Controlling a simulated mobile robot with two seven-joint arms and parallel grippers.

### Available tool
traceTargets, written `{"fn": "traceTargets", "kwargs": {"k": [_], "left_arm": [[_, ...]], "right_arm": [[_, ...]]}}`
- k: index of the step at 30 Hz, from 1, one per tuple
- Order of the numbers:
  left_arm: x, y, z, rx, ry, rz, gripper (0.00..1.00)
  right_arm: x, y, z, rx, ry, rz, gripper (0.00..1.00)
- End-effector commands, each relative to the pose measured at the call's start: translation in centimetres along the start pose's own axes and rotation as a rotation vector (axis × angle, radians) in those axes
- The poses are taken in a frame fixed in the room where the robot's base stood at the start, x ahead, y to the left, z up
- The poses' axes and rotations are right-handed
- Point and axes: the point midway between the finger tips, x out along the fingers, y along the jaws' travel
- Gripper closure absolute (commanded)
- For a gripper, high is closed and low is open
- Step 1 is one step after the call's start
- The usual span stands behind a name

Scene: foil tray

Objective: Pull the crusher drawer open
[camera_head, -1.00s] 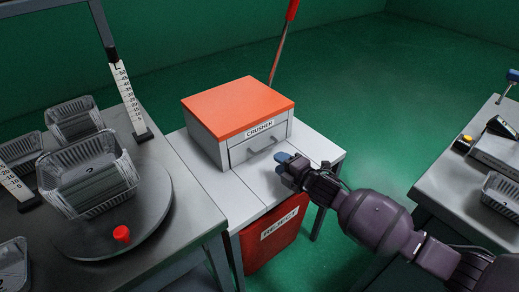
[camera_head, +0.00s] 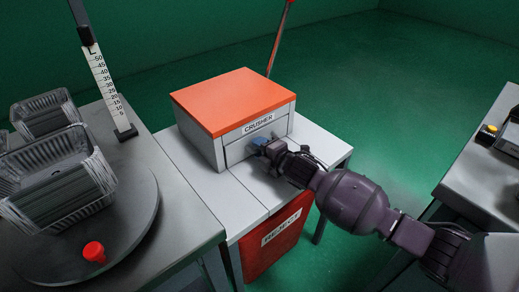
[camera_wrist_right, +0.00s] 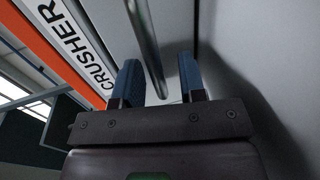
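The crusher (camera_head: 232,115) is a grey box with an orange lid, standing on a light table. Its drawer front (camera_head: 238,151) is below the CRUSHER label and looks shut. My right gripper (camera_head: 262,146) is at the drawer front and hides most of the handle in the head view. In the right wrist view the handle (camera_wrist_right: 146,45) is a metal bar reaching down between the two blue fingertips (camera_wrist_right: 160,80). The fingers are apart, with gaps beside the bar. My left gripper is not in view.
A red reject bin (camera_head: 272,243) hangs at the table's front. A dark turntable (camera_head: 135,225) at left carries stacked foil trays (camera_head: 60,190) and a red knob (camera_head: 94,252). Another bench (camera_head: 480,185) stands at right. Green floor is clear between.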

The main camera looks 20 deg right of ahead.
Motion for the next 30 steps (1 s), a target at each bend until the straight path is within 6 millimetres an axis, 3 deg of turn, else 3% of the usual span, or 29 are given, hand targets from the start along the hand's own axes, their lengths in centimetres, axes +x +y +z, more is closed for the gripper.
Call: {"fn": "traceTargets", "kwargs": {"k": [7, 15, 30], "left_arm": [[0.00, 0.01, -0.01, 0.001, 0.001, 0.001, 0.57], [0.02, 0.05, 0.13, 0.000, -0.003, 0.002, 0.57], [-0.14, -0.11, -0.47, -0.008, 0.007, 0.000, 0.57]], "right_arm": [[0.03, 0.12, 0.02, 0.000, 0.000, 0.001, 0.62], [0.02, 0.08, 0.00, 0.000, 0.000, 0.001, 1.00], [-0.65, 0.19, 0.00, -0.001, 0.000, 0.003, 1.00]]}}
